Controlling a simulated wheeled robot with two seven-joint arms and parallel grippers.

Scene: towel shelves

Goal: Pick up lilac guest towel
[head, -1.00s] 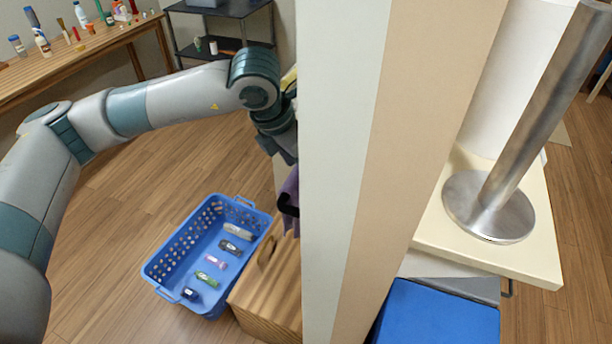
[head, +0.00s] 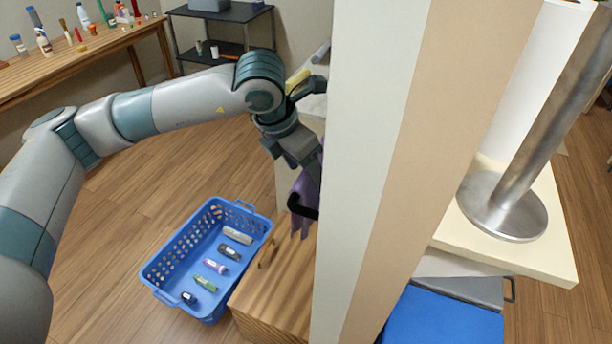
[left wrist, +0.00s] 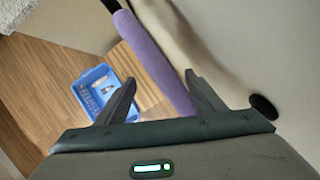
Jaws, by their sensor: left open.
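The lilac guest towel (head: 303,190) hangs narrow and folded, partly hidden by my gripper and the pale upright panel in the head view. In the left wrist view the lilac towel (left wrist: 152,58) runs as a long strip from a dark bar at top to between my fingers. My left gripper (left wrist: 160,78) is open, its two dark fingers on either side of the towel. I cannot tell whether they touch it. In the head view my left gripper (head: 312,168) is at the towel, its fingertips partly hidden. My right gripper is not in view.
A pale upright panel (head: 370,130) blocks the view right of the towel. A blue basket (head: 160,255) with several small items stands on the floor beside a wooden cabinet (head: 275,285). A metal post on a round base (head: 505,210) stands at right.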

